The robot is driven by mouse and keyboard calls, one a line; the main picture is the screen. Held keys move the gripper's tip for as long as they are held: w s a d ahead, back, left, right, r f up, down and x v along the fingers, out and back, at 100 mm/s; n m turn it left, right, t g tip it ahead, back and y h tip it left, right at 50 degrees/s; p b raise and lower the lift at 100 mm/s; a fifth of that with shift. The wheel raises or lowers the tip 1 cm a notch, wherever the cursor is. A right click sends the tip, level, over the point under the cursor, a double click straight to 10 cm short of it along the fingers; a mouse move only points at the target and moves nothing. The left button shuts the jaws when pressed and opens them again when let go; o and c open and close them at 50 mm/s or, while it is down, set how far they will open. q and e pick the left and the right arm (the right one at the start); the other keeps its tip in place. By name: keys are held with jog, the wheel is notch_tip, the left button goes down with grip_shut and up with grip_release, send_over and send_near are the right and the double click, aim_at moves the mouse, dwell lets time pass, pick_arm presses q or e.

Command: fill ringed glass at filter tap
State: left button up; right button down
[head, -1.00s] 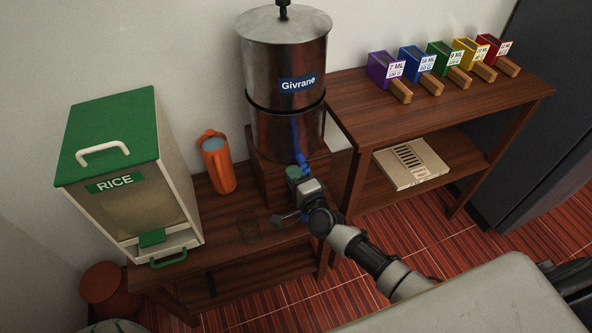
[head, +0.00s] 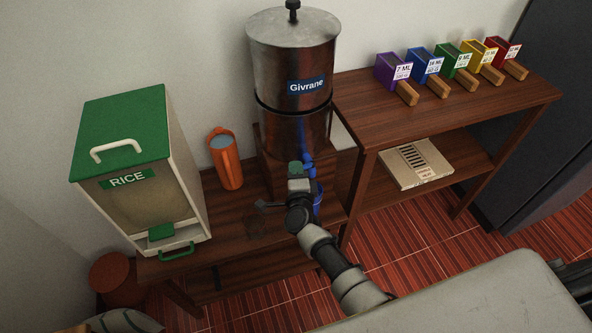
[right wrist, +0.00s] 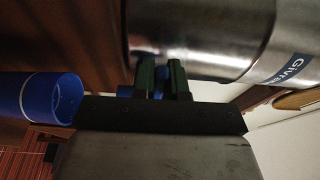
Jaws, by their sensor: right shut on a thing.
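The filter (head: 290,90) is a steel cylinder labelled Givrane on a wooden block, with a blue tap (head: 308,160) low on its front. My right gripper (head: 300,172) is at the tap; in the right wrist view its dark fingers (right wrist: 160,80) are shut on a blue part of it. A blue glass (right wrist: 50,97) with a pale ring stands upright below tap level in the right wrist view. In the head view this glass (head: 317,200) is mostly hidden behind my right gripper. Its contents cannot be seen. My left gripper is not in view.
An orange jug (head: 226,160) and a rice dispenser (head: 140,170) stand farther left. Coloured scoop boxes (head: 440,68) line the right table. A flat carton (head: 415,165) lies on its lower shelf.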

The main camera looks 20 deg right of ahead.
jog(key=c, duration=1.2)
grip_release()
jog(key=shift+o, duration=0.2)
jog(key=s+a, duration=0.2)
jog(key=s, duration=0.8)
jog(key=shift+s+b, duration=0.35)
